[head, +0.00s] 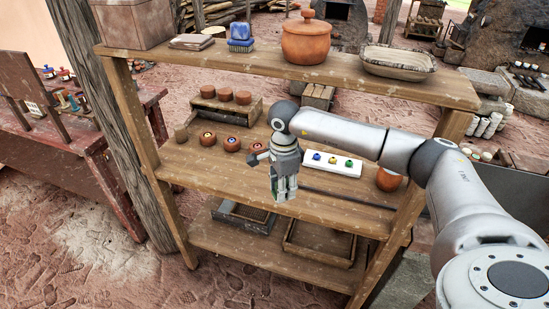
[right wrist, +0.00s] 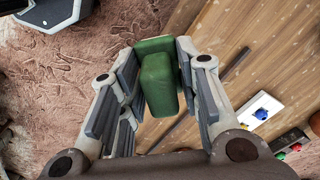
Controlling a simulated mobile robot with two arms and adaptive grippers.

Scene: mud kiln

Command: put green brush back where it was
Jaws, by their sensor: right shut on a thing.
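The green brush (right wrist: 160,82) shows as a green block between the fingers of my right gripper (right wrist: 158,95) in the right wrist view. The gripper is shut on it. In the head view my right gripper (head: 284,188) points down at the front edge of the middle shelf (head: 215,178), and the brush is mostly hidden by the fingers there. A blue brush (head: 240,37) stands on the top shelf (head: 270,66), left of a lidded clay pot (head: 306,42). My left gripper is not in view.
The middle shelf holds several small clay pots (head: 232,144), a white palette (head: 332,166) with coloured knobs, and an orange pot (head: 389,179). A shallow dish (head: 398,62) fills the top shelf's right end. Trays (head: 320,243) lie on the low shelf.

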